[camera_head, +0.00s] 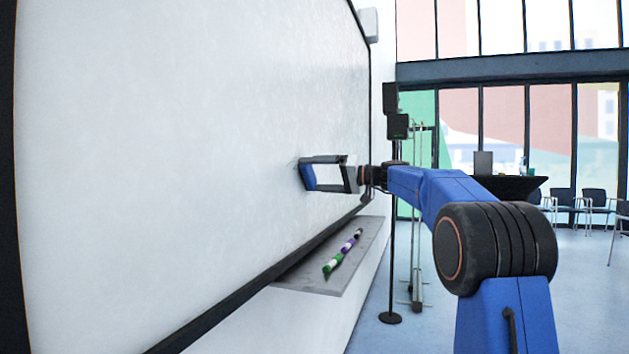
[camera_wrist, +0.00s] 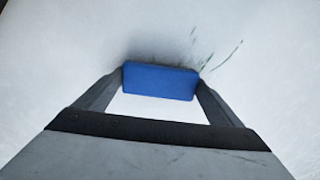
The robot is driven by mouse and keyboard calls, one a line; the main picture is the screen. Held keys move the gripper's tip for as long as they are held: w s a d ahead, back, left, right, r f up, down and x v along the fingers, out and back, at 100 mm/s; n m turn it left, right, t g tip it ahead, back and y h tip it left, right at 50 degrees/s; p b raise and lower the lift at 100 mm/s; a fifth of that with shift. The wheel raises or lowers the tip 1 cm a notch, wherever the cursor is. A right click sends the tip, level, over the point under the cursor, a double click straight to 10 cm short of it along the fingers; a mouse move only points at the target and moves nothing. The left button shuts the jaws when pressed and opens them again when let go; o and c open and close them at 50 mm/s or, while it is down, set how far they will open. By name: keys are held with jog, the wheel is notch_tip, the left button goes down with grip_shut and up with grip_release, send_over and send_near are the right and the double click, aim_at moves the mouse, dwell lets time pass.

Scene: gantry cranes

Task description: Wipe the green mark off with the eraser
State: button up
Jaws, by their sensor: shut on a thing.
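The eraser is a blue block (camera_wrist: 160,81) held between the two fingers of my gripper (camera_wrist: 161,84) in the wrist view. In the head view, the blue eraser (camera_head: 308,176) is at the tips of my gripper (camera_head: 309,174), against or very near the whiteboard (camera_head: 190,130). I cannot tell whether it touches. The green mark (camera_wrist: 227,57) shows in the wrist view as a thin green stroke just right of and above the eraser, with fainter dark traces beside it. In the head view the mark is mostly hidden behind the eraser and gripper.
A grey ledge (camera_head: 310,272) below the board holds a green-and-white marker (camera_head: 333,263) and a purple one (camera_head: 348,245). Black stands (camera_head: 391,240) rise behind my arm. A dark table (camera_head: 505,186) and chairs (camera_head: 594,199) stand far right. The floor between is open.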

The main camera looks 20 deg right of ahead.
aim_at(290, 170)
jog(key=shift+s+a, duration=0.5)
jog(key=shift+s, duration=0.3)
jog(key=shift+s+a, duration=0.5)
jog(key=shift+s, duration=0.3)
jog(key=shift+s+a, duration=1.1)
jog(key=shift+s, duration=0.3)
jog(key=shift+s+a, duration=1.1)
jog(key=shift+s, duration=0.3)
jog(key=shift+s+a, duration=1.1)
jog(key=shift+s, duration=0.3)
jog(key=shift+r, duration=0.85)
jog(key=shift+w+d, duration=1.2)
jog(key=shift+w, duration=0.2)
jog(key=shift+w+d, duration=1)
jog(key=shift+w, duration=0.5)
jog(key=shift+w+d, duration=1.05)
jog(key=shift+w, duration=0.4)
jog(key=shift+w+d, duration=1)
jog(key=shift+w, duration=0.5)
jog(key=shift+v, duration=2.95)
